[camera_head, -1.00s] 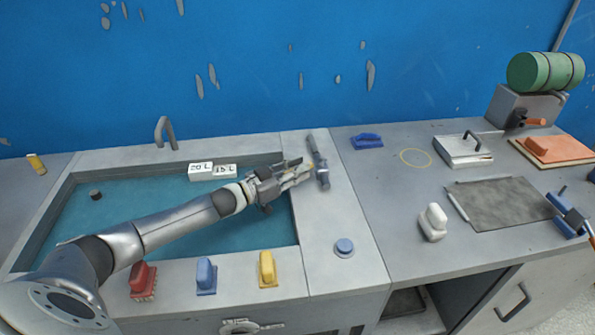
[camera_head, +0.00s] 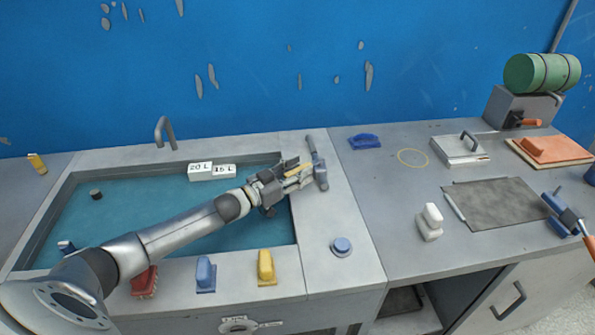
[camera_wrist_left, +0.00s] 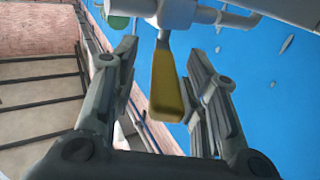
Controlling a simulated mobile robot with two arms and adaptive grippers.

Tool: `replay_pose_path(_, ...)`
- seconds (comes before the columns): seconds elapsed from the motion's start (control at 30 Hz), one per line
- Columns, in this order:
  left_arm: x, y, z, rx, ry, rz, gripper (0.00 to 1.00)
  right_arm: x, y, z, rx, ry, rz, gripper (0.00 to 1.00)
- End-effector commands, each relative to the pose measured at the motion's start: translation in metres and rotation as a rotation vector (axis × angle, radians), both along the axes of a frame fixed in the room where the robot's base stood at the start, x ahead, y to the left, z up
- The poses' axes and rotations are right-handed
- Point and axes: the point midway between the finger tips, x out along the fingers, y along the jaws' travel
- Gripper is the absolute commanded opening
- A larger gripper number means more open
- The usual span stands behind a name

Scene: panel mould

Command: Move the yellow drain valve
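The yellow drain valve (camera_wrist_left: 167,88) shows in the left wrist view as a flat yellow lever hanging from a pale grey pipe fitting (camera_wrist_left: 200,14). In the head view only a small yellow piece (camera_head: 303,169) of it shows, beside the grey pipe (camera_head: 317,162) at the basin's right edge. My left gripper (camera_wrist_left: 163,95) is open, with one finger on each side of the lever and visible gaps between. In the head view the left gripper (camera_head: 300,176) is at the basin's right rim. My right gripper is not in view.
My left arm reaches across the water basin (camera_head: 290,160). A blue round knob (camera_head: 341,247) sits on the right ledge. A white-handled block (camera_head: 430,222) stands farther right.

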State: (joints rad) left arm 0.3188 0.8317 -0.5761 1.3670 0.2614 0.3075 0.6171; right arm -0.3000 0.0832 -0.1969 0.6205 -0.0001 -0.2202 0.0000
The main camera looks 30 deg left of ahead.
Motion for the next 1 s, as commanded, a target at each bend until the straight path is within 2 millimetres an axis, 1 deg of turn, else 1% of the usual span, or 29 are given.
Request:
replay_pose_path(0.17, 0.000, 0.001, 0.001, 0.001, 0.000, 0.001, 0.41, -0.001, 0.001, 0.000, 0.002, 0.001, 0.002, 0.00)
replay_pose_path(0.27, 0.001, 0.001, 0.009, 0.001, -0.003, 0.001, 0.41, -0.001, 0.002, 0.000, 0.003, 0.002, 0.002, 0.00)
replay_pose_path(0.37, 0.000, 0.001, 0.024, 0.002, -0.004, 0.000, 0.41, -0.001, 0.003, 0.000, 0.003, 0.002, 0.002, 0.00)
replay_pose_path(0.6, 0.000, 0.000, 0.071, 0.003, -0.003, -0.001, 0.41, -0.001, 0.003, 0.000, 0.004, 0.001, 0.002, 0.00)
replay_pose_path(0.7, 0.000, 0.000, 0.086, 0.003, -0.002, -0.001, 0.41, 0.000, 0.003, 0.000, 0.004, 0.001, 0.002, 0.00)
replay_pose_path(0.83, 0.000, 0.000, 0.097, 0.001, 0.000, 0.000, 0.41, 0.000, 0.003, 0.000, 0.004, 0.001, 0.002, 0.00)
replay_pose_path(1.0, 0.000, 0.000, 0.100, 0.000, 0.001, 0.000, 0.41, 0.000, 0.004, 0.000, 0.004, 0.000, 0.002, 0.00)
